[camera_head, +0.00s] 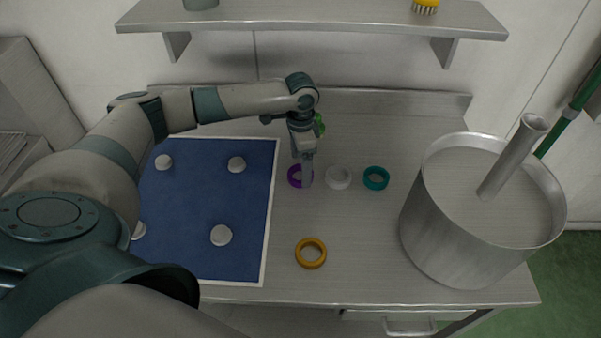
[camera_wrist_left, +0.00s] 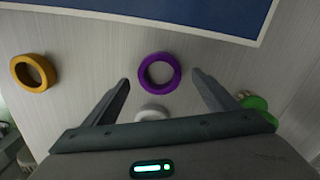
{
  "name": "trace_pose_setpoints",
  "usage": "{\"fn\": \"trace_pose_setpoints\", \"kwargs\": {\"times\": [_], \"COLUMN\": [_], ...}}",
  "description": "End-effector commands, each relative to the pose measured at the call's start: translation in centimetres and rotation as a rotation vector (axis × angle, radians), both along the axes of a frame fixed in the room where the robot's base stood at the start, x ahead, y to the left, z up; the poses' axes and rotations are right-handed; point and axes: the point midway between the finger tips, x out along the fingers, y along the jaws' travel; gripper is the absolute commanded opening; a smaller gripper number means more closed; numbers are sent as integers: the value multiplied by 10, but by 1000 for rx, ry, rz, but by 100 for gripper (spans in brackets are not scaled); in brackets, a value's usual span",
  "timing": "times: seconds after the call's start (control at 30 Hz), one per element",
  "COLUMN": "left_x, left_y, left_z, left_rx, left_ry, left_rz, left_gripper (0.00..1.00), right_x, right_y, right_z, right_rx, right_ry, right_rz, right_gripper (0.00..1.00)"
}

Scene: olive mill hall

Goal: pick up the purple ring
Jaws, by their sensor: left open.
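The purple ring (camera_head: 291,176) lies flat on the metal table, just right of the blue mat. In the left wrist view the purple ring (camera_wrist_left: 144,75) shows whole, between the two fingers as seen from above. My left gripper (camera_head: 306,181) points down over the ring's right side, and in the wrist view its fingers (camera_wrist_left: 161,77) are open and spread wider than the ring. Nothing is held. Whether the fingertips are level with the ring cannot be told. In the head view the gripper covers part of the ring. My right gripper is not in view.
The blue mat (camera_head: 200,200) bears several white discs. A large pot (camera_head: 450,240) stands right; a shelf (camera_head: 310,22) hangs behind.

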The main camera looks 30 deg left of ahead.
Motion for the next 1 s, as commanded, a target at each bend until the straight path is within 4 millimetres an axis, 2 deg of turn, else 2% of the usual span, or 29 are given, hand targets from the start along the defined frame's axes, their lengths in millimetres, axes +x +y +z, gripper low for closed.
{"fn": "trace_pose_setpoints", "kwargs": {"times": [0.03,0.13,0.3,0.73,0.77,0.93,1.0], "left_x": [-1,-1,-1,-1,-1,-1,-1], "left_y": [0,0,0,0,0,0,0], "left_z": [-3,-17,-27,-27,-27,-27,-27], "left_rx": [2,1,1,1,1,1,0], "left_ry": [2,2,-1,-1,-1,-1,-1], "left_rz": [0,-1,-2,-1,-1,-1,-1], "left_gripper": [80,80,80,80,76,35,32], "right_x": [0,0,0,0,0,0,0], "right_y": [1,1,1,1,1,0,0], "right_z": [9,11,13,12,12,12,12], "right_rx": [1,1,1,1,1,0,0], "right_ry": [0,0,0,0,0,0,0], "right_rz": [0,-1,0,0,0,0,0], "right_gripper": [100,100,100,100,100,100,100]}}
